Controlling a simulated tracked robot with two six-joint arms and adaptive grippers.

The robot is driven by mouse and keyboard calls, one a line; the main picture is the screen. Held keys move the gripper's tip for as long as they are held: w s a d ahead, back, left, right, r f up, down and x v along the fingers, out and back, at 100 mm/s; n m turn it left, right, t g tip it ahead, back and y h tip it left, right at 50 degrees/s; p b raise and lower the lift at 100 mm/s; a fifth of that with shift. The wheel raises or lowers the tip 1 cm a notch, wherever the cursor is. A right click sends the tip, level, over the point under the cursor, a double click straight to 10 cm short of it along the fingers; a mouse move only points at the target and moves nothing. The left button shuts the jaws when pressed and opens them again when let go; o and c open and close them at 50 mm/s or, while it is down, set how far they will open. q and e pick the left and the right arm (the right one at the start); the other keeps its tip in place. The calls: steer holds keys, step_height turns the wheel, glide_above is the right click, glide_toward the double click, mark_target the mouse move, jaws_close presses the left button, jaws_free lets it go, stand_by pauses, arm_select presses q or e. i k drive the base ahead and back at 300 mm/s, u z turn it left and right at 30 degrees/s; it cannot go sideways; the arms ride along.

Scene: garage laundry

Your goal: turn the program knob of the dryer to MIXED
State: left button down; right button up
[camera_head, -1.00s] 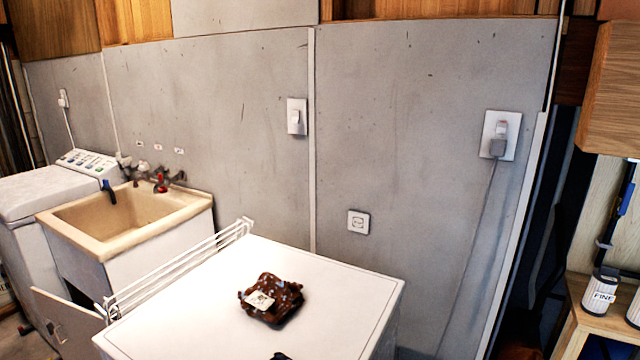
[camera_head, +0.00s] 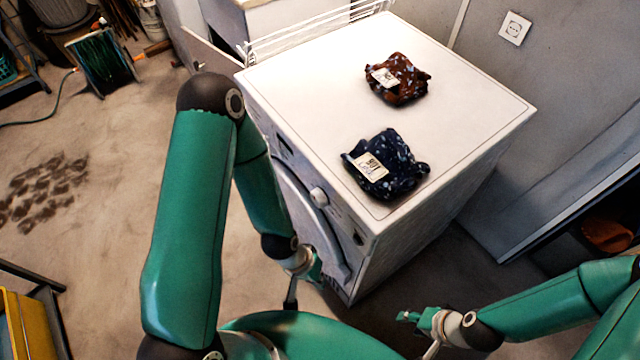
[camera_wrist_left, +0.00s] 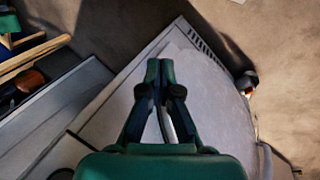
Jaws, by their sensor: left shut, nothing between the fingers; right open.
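The white dryer (camera_head: 305,75) stands in the middle of the head view, its front facing lower left. Its round white program knob (camera_head: 318,196) sits on the upper front panel, above the round door. The knob's setting and the word MIXED are too small to read. My left arm reaches over from the left, and its gripper (camera_head: 314,268) is low in front of the dryer's front, below the knob and apart from it. In the left wrist view its fingers (camera_wrist_left: 160,70) are shut and empty before a pale surface. My right gripper (camera_head: 408,317) is open, right of the dryer's near corner.
A brown patterned cloth bundle (camera_head: 402,80) and a dark blue one (camera_head: 392,168), both labelled, lie on the dryer top. A white rack (camera_head: 310,38) is along its back left edge. A hose reel (camera_head: 100,62) stands on the floor at the left, where there is free room.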

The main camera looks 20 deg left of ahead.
mark_target(318, 197)
steer(key=u, duration=0.2)
steer(key=k, duration=1.85)
steer(key=u, duration=0.75)
steer(key=i, duration=1)
